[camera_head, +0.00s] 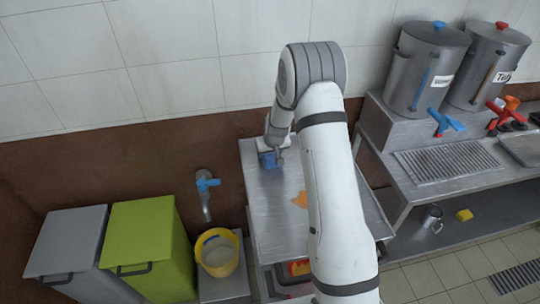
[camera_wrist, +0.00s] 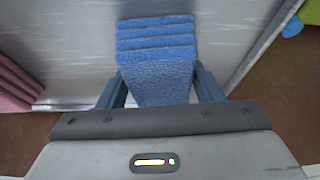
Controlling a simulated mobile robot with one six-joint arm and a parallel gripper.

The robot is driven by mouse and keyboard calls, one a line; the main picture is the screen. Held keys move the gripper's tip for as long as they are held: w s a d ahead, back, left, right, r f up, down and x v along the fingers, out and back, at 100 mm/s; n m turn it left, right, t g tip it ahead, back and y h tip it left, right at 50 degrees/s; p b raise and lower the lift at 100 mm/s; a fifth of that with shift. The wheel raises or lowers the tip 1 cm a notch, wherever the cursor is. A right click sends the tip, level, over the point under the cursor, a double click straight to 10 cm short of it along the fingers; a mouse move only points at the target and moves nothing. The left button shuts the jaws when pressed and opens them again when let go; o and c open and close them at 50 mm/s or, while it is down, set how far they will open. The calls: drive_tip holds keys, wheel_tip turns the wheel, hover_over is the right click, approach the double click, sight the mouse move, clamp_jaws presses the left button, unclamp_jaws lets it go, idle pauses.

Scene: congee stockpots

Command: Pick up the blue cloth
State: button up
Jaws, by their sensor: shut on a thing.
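The blue cloth (camera_wrist: 156,75) is folded in several layers and lies between the two fingers of my gripper (camera_wrist: 160,92) in the wrist view. My gripper is shut on the cloth, with a finger on each side of it. In the head view my gripper (camera_head: 272,158) points down at the back left of the steel table (camera_head: 275,215), and a bit of the blue cloth (camera_head: 267,160) shows there. I cannot tell whether the cloth touches the tabletop. My arm hides part of the table's right side.
An orange cloth (camera_head: 300,199) lies on the table. Left of it are a yellow bucket (camera_head: 219,262), a blue-handled tap (camera_head: 206,184), a green bin (camera_head: 148,245) and a grey bin (camera_head: 70,240). Two steel stockpots (camera_head: 425,75) stand at the right, above a drain grate (camera_head: 447,161).

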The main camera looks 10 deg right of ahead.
drive_tip(key=shift+c, duration=0.9)
drive_tip(key=shift+r+p, duration=0.5)
drive_tip(key=shift+p, duration=0.35)
wheel_tip(320, 180, up, 10)
drive_tip(key=b, duration=0.3)
drive_tip(key=shift+f, duration=0.25)
drive_tip(key=o, duration=0.4)
drive_tip(key=c, duration=0.3)
drive_tip(key=shift+s, duration=0.1)
